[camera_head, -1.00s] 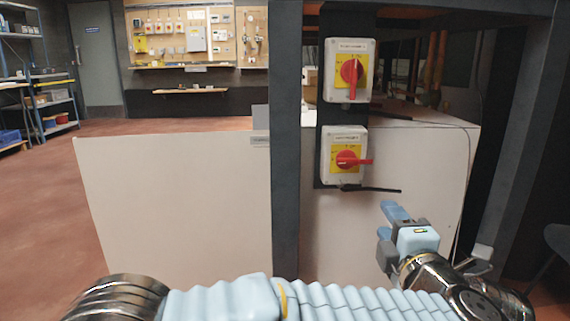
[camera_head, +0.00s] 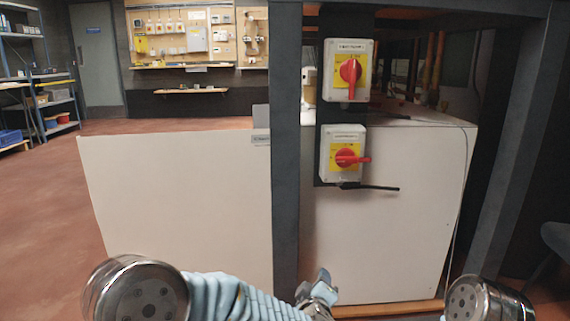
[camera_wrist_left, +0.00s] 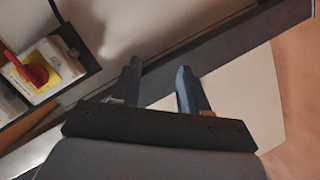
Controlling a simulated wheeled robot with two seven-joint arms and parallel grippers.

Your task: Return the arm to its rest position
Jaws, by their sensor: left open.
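My left arm (camera_head: 235,298) comes in from the bottom left of the head view. Its gripper (camera_head: 322,284) is low in front of the white panel, below the switches and apart from them. In the left wrist view the two dark fingers (camera_wrist_left: 157,78) are spread with nothing between them. My right gripper is not in view. The upper switch box (camera_head: 347,71) has its red handle vertical. The lower switch box (camera_head: 343,155) has its red handle horizontal. A red-handled switch (camera_wrist_left: 40,72) also shows at the left of the wrist view.
A dark upright post (camera_head: 286,150) stands just left of the switches. White panels (camera_head: 175,205) fill the middle. A thin black rod (camera_head: 370,187) sticks out below the lower switch. Shelves (camera_head: 45,80) stand far left, with open floor before them.

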